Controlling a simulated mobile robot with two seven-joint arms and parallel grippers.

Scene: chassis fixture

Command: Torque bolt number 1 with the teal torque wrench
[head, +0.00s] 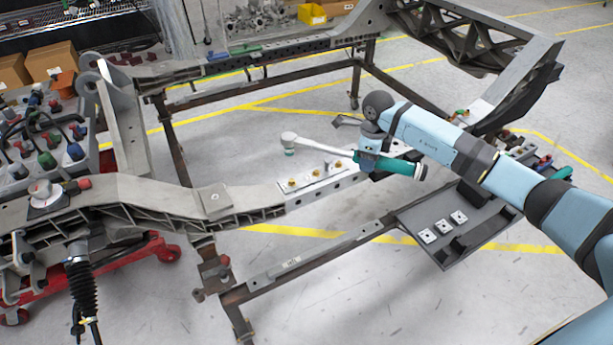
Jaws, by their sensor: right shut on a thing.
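The teal torque wrench (402,166) has a teal handle and a long grey shaft that ends in a round head (289,140) at the left. My right gripper (369,156) comes in from the right and is shut on the wrench near where handle meets shaft. Brass-coloured bolts (291,181) stand in a row on a light metal plate (328,181) on the chassis rail. The wrench head appears above and behind the leftmost bolt, apart from it. I cannot read which bolt is number 1. My left gripper is not in view.
The grey chassis frame (150,192) spans the scene on dark steel stands. A dark tray (475,232) with small pale blocks is below my right arm. A cart (45,150) with coloured parts stands at the left. Yellow bins (311,14) are at the back.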

